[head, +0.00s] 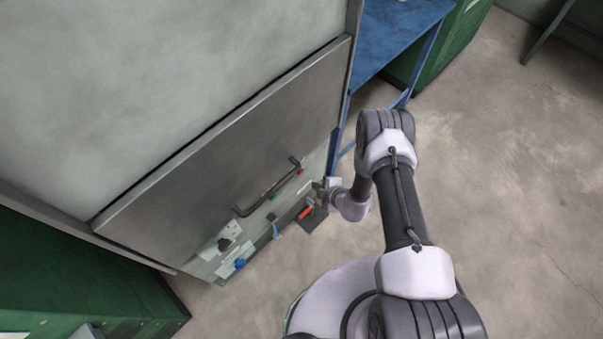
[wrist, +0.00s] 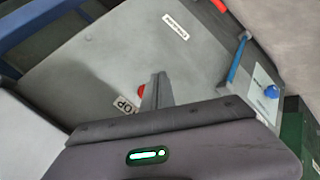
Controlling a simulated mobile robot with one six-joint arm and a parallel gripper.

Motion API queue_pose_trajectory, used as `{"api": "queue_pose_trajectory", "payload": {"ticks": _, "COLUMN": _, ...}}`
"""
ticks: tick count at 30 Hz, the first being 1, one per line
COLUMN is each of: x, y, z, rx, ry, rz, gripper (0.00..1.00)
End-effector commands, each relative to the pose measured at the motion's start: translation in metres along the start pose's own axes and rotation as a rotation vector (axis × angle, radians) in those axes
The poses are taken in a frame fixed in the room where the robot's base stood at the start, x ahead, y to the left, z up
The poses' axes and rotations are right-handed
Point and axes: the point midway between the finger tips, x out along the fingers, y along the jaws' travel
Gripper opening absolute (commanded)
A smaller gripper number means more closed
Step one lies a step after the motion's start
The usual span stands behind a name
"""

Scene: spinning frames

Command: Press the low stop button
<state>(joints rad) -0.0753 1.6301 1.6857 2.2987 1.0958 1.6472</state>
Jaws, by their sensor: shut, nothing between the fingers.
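In the wrist view a small red button (wrist: 141,91) sits on the grey panel (wrist: 95,75), just left of my fingers and partly hidden by them. A white label (wrist: 126,104) beside it shows the letters "OP"; the rest of it is covered. My gripper (wrist: 158,78) is shut and empty, its fingertips over the panel next to the red button. I cannot tell whether they touch it.
A blue lever (wrist: 238,60) and a blue knob (wrist: 271,91) sit on the panel to the right. In the head view a dark bar handle (head: 267,188) and a red lever (head: 305,212) stand out from the machine. A blue table (head: 395,35) stands behind. The floor at right is clear.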

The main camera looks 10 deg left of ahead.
Motion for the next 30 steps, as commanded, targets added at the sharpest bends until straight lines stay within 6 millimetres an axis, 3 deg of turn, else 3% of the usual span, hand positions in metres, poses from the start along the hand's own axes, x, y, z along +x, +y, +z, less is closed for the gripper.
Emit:
{"api": "queue_pose_trajectory", "payload": {"ticks": 9, "x": 0.024, "y": 0.017, "z": -0.016, "rx": -0.002, "ry": 0.001, "rz": 0.001, "gripper": 0.0}}
{"api": "queue_pose_trajectory", "payload": {"ticks": 30, "x": 0.025, "y": 0.019, "z": -0.018, "rx": 0.0, "ry": 0.0, "rz": 0.001, "gripper": 0.0}}
